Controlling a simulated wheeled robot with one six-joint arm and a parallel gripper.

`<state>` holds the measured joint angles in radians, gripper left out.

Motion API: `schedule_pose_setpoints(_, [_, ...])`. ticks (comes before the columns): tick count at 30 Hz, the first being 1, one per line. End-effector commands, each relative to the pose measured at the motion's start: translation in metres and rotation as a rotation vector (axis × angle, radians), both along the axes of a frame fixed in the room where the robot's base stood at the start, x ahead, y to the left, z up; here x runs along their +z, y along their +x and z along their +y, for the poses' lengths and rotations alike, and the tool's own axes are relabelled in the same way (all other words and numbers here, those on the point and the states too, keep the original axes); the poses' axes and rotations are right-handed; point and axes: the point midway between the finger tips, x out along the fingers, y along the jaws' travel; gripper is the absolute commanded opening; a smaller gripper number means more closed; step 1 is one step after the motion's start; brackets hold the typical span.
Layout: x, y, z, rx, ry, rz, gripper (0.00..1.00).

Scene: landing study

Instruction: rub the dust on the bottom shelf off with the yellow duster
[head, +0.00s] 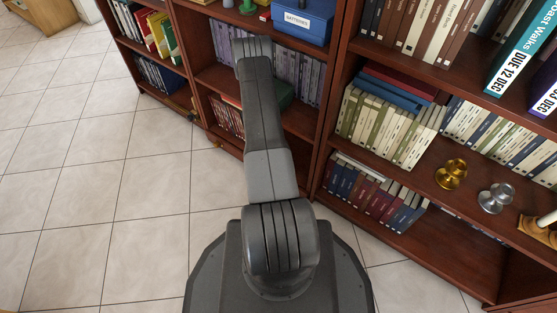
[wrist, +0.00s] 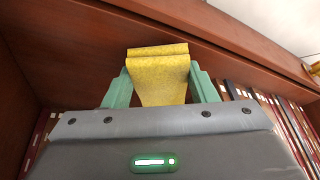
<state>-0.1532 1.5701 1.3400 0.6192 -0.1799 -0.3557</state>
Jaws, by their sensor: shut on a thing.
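The yellow duster (wrist: 160,72) is between the two green fingers of my gripper (wrist: 158,80) in the wrist view. My gripper is shut on it. The duster is in front of a brown wooden surface of a bookcase, and I cannot tell whether it touches the wood. In the head view my arm reaches toward the middle bookcase and hides my gripper and the duster. A bare stretch of bottom shelf (head: 440,245) shows in the right bookcase. Much of the middle bookcase's bottom is behind my arm. I cannot make out any dust.
Books (head: 372,192) fill the left part of the right bookcase's bottom shelf. Gold (head: 451,174) and silver (head: 495,198) ornaments stand on the shelf above. A blue batteries box (head: 302,20) is in the middle bookcase. The tiled floor (head: 95,190) at left is clear.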

Motion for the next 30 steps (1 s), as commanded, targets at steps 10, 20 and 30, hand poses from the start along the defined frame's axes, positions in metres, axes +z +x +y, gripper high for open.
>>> schedule_pose_setpoints(10, [0.0004, 0.0003, 0.0, 0.0, 0.0, 0.0, 0.26])
schedule_pose_setpoints(20, [-0.0023, 0.0002, 0.0, 0.0, 0.0, 0.0, 0.26])
schedule_pose_setpoints(30, [-0.0076, 0.0002, 0.0, 0.0, 0.0, 0.0, 0.26])
